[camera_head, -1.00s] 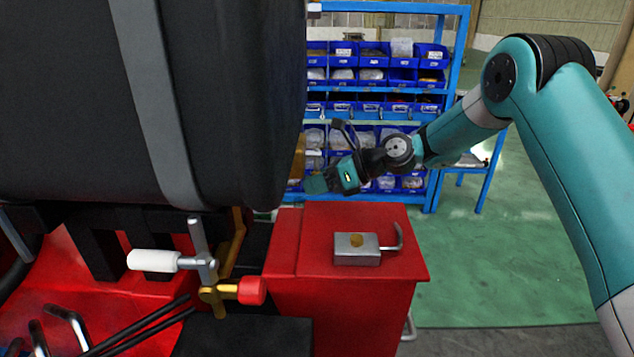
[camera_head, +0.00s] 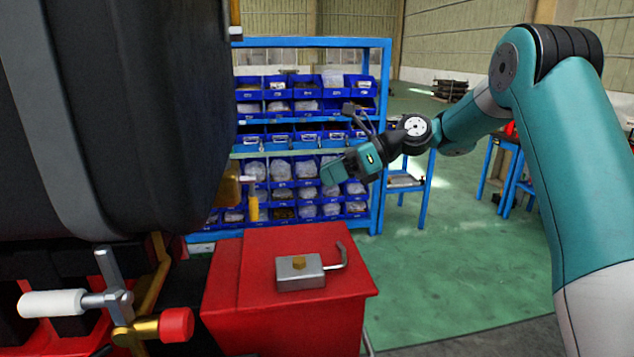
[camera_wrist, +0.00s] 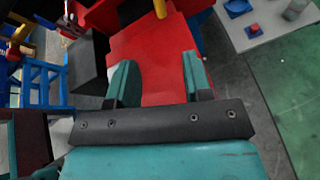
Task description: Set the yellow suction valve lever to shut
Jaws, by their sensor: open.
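A yellow lever (camera_head: 254,206) hangs down beside a brass-coloured valve body (camera_head: 229,188) under the right end of the black tank. In the wrist view a yellow piece (camera_wrist: 161,9) shows at the top edge; I cannot tell if it is the same lever. My gripper (camera_head: 328,176) is to the right of the lever in the head view, apart from it. In the wrist view my gripper (camera_wrist: 160,82) has its two teal fingers spread with nothing between them, over a red surface.
The black tank (camera_head: 150,110) fills the left. A red box (camera_head: 245,265) with a metal latch block (camera_head: 300,271) stands below my gripper. A white-handled lever (camera_head: 52,303) is at lower left. A blue bin rack (camera_head: 310,42) stands behind; green floor (camera_head: 450,260) is clear at right.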

